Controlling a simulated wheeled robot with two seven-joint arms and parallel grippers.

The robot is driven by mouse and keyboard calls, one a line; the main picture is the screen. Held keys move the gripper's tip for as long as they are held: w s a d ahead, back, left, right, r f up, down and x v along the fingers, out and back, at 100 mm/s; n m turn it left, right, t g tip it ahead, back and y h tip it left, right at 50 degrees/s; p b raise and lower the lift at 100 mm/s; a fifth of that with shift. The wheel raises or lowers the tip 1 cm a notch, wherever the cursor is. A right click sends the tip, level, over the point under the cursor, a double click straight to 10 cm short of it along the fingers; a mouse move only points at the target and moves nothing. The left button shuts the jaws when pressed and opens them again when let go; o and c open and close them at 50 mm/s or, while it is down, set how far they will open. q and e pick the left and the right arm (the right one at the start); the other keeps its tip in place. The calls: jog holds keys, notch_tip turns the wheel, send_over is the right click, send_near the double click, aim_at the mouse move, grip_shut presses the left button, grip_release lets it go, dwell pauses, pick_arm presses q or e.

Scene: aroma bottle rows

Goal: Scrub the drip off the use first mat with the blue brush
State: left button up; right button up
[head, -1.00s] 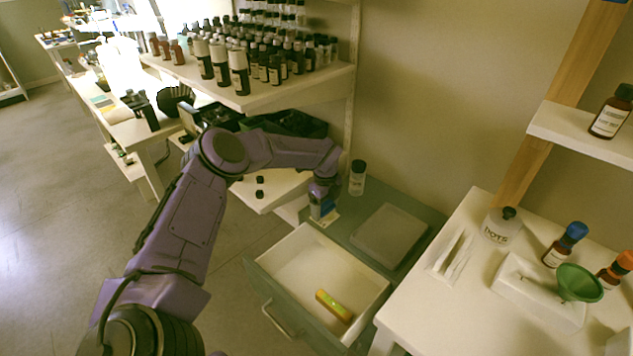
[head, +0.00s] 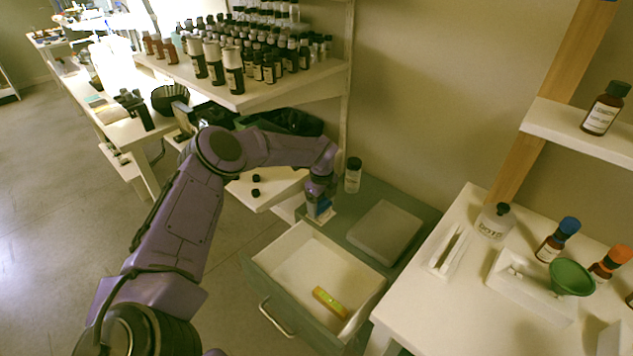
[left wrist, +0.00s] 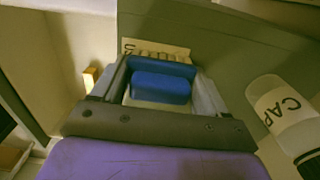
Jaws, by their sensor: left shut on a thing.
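My left gripper (head: 319,208) is shut on the blue brush (left wrist: 160,87), low over the grey-green cabinet top beside the open drawer. The pale use first mat (left wrist: 155,49) shows just beyond the brush in the left wrist view, with dark lettering partly covered by the gripper. I cannot tell whether the bristles touch the mat. The drip is not visible; the gripper and brush hide much of the mat. My right gripper is not in view.
A clear dark-capped bottle (head: 353,175) stands close to the right of the gripper; it also shows in the left wrist view (left wrist: 283,116). A grey box (head: 385,232) lies on the cabinet top. The open drawer (head: 290,262) holds a yellow-orange object (head: 329,302).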

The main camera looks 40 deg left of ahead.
pick_arm(q)
jog(key=a, duration=0.2)
jog(key=shift+a+f+b, duration=0.1)
jog(key=shift+a+b, duration=0.2)
jog(key=shift+b, duration=0.05)
jog(key=shift+w+a+r, duration=0.1)
jog(key=shift+a+r, duration=0.1)
jog(key=shift+r, duration=0.1)
notch_tip(320, 180, up, 8)
jog(key=p, duration=0.3)
jog(key=shift+f+p, duration=0.15)
jog(key=shift+p, duration=0.2)
